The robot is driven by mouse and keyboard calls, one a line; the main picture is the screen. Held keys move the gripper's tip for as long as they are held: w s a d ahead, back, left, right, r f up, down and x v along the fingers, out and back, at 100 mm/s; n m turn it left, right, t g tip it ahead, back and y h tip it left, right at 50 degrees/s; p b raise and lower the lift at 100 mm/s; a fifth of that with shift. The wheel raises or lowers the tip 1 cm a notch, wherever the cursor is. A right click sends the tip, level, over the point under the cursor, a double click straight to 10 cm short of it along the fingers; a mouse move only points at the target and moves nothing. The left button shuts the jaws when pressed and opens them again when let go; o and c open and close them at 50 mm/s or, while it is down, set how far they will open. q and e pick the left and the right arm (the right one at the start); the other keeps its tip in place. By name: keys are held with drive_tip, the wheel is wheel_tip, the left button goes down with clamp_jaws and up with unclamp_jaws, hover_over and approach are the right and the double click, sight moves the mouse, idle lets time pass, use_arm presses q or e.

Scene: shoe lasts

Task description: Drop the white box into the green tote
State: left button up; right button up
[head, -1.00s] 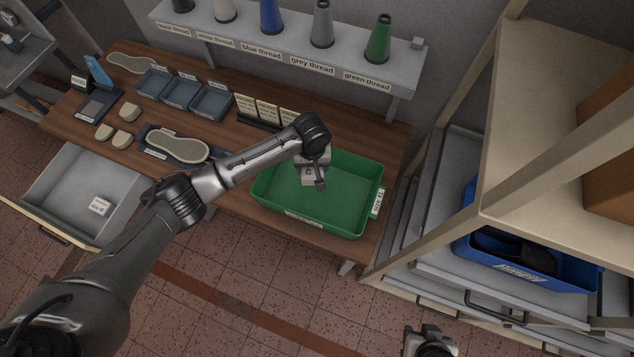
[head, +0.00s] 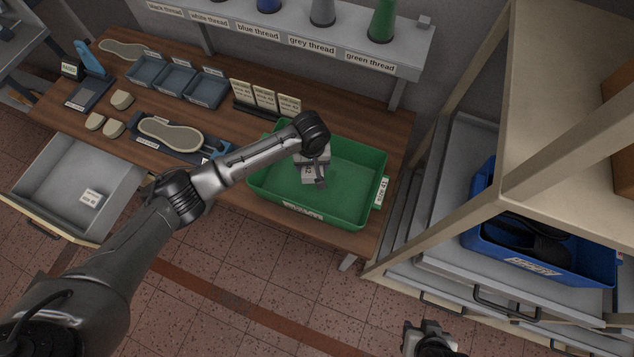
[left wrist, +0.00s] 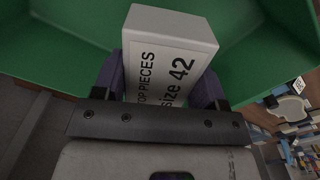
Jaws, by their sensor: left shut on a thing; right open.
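The white box (left wrist: 165,60) fills the middle of the left wrist view, with the print "TOP PIECES size 42" on it. In the head view the white box (head: 308,174) shows partly below my wrist. My left gripper (head: 313,170) is shut on it; its two dark fingers (left wrist: 165,78) press its sides in the left wrist view. The green tote (head: 345,208) stands on the bench, and its green walls (left wrist: 55,45) surround the box in the left wrist view. The box is over the tote's inside; its height above the floor is unclear. My right gripper (head: 430,335) is open, low at the bottom edge.
The wooden bench (head: 225,122) also holds small blue trays (head: 175,80), a shoe sole (head: 170,134) and upright cards (head: 265,97). A thread shelf (head: 300,42) runs behind. An open drawer (head: 70,175) juts out at left. A shelf rack with a blue bin (head: 540,262) stands at right.

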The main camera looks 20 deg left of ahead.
use_arm(q)
drive_tip(key=shift+f, duration=0.15)
drive_tip(key=o, duration=1.1)
drive_tip(key=shift+c, duration=0.2)
wheel_tip(320, 180, up, 14)
drive_tip(key=shift+f, duration=0.1)
idle(0.5)
